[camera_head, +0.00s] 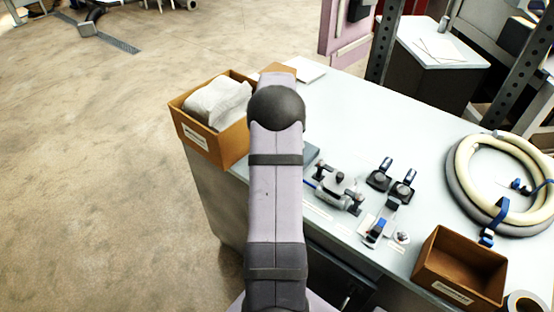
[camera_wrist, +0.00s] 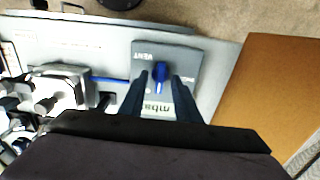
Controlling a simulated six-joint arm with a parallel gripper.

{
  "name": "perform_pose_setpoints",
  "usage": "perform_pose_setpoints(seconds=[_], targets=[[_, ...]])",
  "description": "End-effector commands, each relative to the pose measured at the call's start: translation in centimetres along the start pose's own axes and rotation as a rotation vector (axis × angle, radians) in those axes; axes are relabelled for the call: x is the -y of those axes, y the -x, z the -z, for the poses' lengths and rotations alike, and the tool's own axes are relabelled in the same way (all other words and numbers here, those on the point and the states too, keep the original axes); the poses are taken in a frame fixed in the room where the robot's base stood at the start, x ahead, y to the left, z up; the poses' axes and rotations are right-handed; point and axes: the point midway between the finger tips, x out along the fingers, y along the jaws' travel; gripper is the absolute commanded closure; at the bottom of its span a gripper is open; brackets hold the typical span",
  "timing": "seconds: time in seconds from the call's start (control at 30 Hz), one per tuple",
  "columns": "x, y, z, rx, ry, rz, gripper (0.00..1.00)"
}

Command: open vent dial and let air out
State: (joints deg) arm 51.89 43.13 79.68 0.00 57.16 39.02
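The vent dial (camera_wrist: 160,71) is a small blue knob on a grey panel (camera_wrist: 192,62) marked VENT, seen upside down in the wrist view. A lighter patch marked "mbar" lies nearer to my gripper on the same panel. My gripper (camera_wrist: 160,77) is open, with one dark finger on each side of the dial. I cannot tell whether the fingers touch it or are still above it. In the head view my arm hides the gripper and the dial; only an edge of the grey unit (camera_head: 311,153) shows beside the arm.
A metal valve fixture (camera_wrist: 62,88) stands left of the panel, with a blue tube between. A cardboard box (camera_wrist: 268,95) is close on the right. In the head view, clamps (camera_head: 390,182), a coiled hose (camera_head: 470,195) and an empty brown bin (camera_head: 462,268) occupy the bench (camera_head: 345,100).

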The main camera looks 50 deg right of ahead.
Motion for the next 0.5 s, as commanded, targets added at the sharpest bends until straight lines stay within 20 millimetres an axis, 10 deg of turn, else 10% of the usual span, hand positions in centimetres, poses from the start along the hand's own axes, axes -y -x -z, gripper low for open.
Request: perform_pose_setpoints(seconds=[0.5], targets=[[0.1, 5.9, 0.1, -0.005, 0.000, 0.004, 0.70]])
